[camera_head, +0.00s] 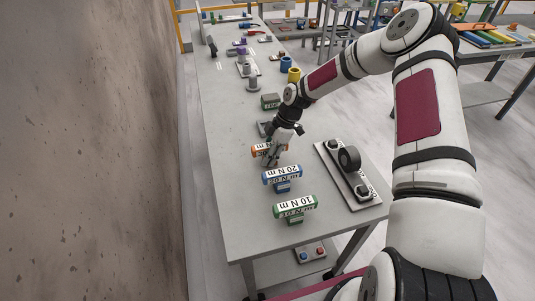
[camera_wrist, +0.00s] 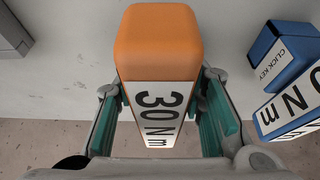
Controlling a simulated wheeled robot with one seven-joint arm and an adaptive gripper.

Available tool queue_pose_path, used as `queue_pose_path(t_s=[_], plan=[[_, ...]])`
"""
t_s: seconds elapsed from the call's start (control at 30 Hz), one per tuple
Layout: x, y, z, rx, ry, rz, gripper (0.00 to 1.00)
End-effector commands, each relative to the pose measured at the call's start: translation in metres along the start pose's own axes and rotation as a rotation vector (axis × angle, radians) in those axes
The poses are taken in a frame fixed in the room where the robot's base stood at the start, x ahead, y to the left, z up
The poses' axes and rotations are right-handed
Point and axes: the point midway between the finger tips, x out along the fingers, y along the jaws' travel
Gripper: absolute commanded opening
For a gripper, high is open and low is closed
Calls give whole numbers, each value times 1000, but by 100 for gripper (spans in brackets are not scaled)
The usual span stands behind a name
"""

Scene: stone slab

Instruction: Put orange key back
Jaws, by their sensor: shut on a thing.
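The orange key (camera_head: 257,149) is a block with a white label reading 30 N m in the wrist view (camera_wrist: 160,40). My gripper (camera_head: 273,158) reaches down over it near the middle of the slab, and its teal finger pads (camera_wrist: 162,122) are on both sides of the key. The gripper is shut on the orange key and partly hides it in the head view. I cannot tell whether the key's underside touches a support. The blue 20 N m key (camera_head: 282,175) stands just in front, and also shows at right in the wrist view (camera_wrist: 285,60).
A green 10 N m key (camera_head: 295,208) stands nearer the front of the grey table (camera_head: 235,215). A plate with dark round parts (camera_head: 350,160) lies to the right. The table's left strip is clear.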

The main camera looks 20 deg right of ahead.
Motion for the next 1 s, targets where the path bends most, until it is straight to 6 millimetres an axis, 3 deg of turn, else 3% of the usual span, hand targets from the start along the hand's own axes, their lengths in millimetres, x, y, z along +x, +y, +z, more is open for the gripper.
queue_pose_path(t_s=[0.03, 0.07, 0.13, 0.57, 1.0], plan=[[2, 0, 1, 0, 0, 0, 0], [2, 0, 1, 0, 0, 0, 41], [2, 0, 1, 0, 0, 0, 56], [-7, 1, 0, 0, 0, 2, 56], [-89, 2, 1, 1, -2, 4, 56]])
